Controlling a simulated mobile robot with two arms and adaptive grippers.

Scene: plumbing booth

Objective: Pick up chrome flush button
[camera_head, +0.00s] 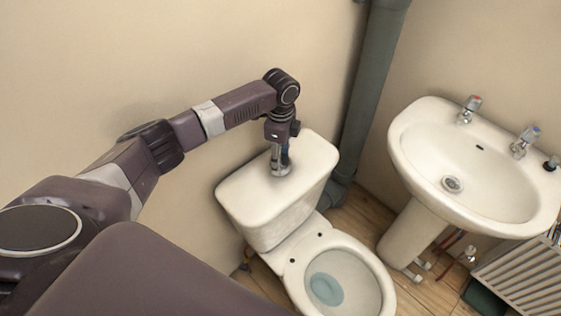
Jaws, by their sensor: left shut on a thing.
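The white toilet cistern (245,195) stands against the wall in the middle of the head view, with its lid on. My left arm comes in from the left, and my left gripper (281,168) points straight down at the middle of the cistern lid. It is shut on a small shiny piece, the chrome flush button (280,172), at the lid's top. The fingers hide most of the button, and I cannot tell whether it still touches the lid. My right gripper is not in view.
The toilet bowl (372,275) with its seat is in front of the cistern. A grey pipe (372,85) rises behind it to the right.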

